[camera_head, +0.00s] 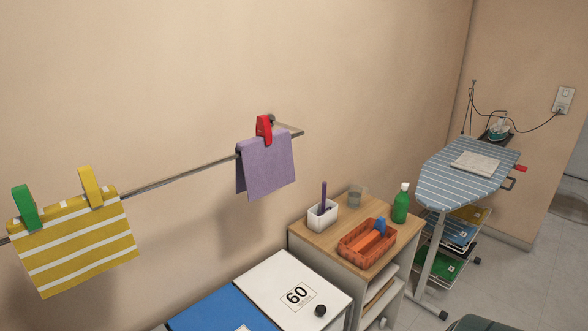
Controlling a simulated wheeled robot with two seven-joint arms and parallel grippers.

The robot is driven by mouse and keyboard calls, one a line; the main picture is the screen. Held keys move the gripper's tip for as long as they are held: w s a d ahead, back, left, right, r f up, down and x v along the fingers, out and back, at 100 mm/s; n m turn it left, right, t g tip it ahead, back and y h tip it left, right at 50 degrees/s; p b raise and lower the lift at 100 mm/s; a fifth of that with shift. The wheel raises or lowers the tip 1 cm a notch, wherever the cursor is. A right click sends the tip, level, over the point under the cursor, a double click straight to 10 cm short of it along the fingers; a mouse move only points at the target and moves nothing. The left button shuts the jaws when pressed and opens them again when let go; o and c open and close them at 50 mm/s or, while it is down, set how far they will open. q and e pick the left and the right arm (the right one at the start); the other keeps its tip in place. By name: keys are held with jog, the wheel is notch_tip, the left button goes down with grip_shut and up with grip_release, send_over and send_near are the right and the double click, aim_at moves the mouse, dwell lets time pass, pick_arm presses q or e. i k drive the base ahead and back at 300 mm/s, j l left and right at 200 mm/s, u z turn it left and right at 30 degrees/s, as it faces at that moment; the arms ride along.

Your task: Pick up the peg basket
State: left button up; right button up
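The peg basket looks to be the orange-red woven basket (382,254) on top of a small wooden-topped cabinet (312,241). It sits upright near the cabinet's front edge. An orange item and a blue item show inside it; I cannot tell whether they are pegs. Neither of my grippers is in view, and nothing touches the basket.
Around the basket stand a white box (322,217) with a purple stick, a clear cup (355,196) and a green bottle (401,205). A white lid marked 60 (285,275) is at lower left. An ironing board (450,190) stands to the right. A wall rail (180,174) holds pegged cloths.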

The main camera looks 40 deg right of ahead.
aim_at(362, 246)
jog(key=z, duration=1.9)
